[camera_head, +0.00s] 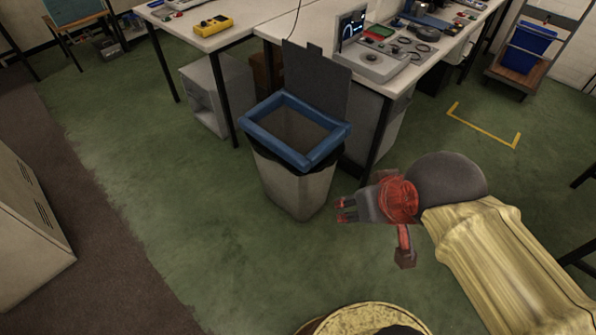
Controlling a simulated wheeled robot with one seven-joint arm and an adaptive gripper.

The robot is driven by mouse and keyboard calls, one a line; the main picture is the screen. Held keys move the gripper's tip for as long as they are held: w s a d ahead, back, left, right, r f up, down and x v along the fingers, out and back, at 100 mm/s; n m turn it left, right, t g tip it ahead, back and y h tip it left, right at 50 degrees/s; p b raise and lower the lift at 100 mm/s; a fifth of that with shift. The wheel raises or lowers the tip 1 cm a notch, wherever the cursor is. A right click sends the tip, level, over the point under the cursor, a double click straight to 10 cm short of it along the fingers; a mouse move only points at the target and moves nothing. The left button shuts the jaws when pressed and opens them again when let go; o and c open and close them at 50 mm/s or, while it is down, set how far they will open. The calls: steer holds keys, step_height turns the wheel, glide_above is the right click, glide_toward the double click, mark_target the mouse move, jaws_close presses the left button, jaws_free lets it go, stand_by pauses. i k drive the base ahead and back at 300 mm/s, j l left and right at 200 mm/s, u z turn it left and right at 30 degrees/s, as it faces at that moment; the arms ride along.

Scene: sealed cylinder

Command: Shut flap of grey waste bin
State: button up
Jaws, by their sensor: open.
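The grey waste bin (297,190) stands on the green floor in front of the tables. It has a blue rim (272,140) and a black liner edge showing under the rim. Its dark grey flap (318,83) stands raised, nearly upright, at the back of the bin, so the bin mouth is open. My gripper (342,209) is to the right of the bin's body and lower than the rim in the picture. Its fingers point left towards the bin, open and empty. I see a gap in the picture between the fingertips and the bin, and no contact with the flap.
White tables (262,20) stand behind the bin, with a console (376,55) and a yellow meter (213,25) on them. A grey cabinet (205,97) stands under the left table. A blue crate (530,48) sits on a cart at the far right. Green floor is clear left of the bin.

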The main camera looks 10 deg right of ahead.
mark_target(324, 83)
steer(key=i+l, duration=0.2)
steer(key=i, duration=0.35)
steer(key=i+l, duration=0.2)
steer(key=i, duration=0.3)
steer(key=i+l, duration=0.25)
steer(key=i, duration=0.3)
